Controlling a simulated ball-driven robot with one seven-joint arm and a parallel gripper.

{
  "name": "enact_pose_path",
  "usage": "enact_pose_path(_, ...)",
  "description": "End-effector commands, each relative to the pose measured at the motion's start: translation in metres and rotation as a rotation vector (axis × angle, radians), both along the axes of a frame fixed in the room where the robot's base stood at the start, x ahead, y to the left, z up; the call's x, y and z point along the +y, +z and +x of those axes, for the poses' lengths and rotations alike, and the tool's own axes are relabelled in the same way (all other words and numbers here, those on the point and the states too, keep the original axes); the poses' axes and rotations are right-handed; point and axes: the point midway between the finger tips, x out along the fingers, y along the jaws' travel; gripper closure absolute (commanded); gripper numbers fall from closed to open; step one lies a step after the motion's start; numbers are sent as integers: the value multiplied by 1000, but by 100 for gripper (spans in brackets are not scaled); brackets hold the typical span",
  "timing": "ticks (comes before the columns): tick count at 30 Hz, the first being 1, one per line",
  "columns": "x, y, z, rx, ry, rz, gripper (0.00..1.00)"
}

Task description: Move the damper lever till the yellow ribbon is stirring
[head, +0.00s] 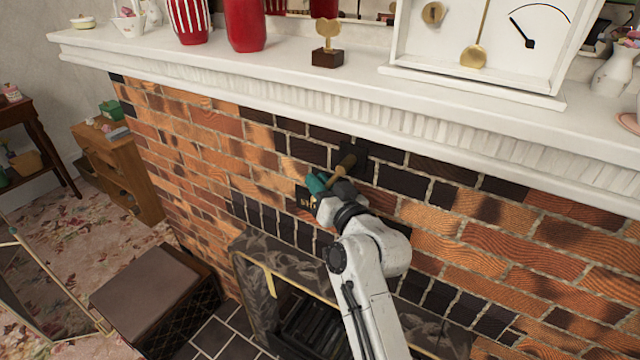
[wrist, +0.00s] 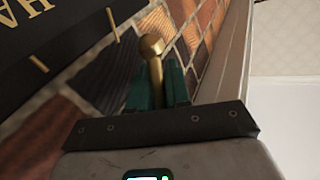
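The damper lever (head: 342,171) is a brass rod on a dark wall plate (head: 358,152) in the brick, just under the mantel; in the wrist view its stem (wrist: 157,78) has a round brass knob at the far end. My gripper (head: 325,186) has teal fingers and is at the lever. In the wrist view the fingers (wrist: 158,92) lie close on both sides of the stem and look shut on it. The yellow ribbon (head: 271,283) hangs at the upper left of the firebox opening; one picture does not show whether it stirs.
A dark plate (head: 303,199) with partly hidden gold lettering is beside my gripper; it is large in the wrist view (wrist: 60,40). The white mantel (head: 240,95) overhangs the lever and bears vases, a small brass ornament (head: 328,45) and a white clock (head: 480,40). A brown box seat (head: 150,290) stands lower left.

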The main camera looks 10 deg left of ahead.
Motion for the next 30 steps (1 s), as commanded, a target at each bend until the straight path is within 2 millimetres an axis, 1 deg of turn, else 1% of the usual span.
enact_pose_path(17,-1,1,0,5,-1,-13,100)
enact_pose_path(23,-7,0,-2,33,-1,-89,100)
enact_pose_path(30,-18,-5,-6,89,0,-243,100)
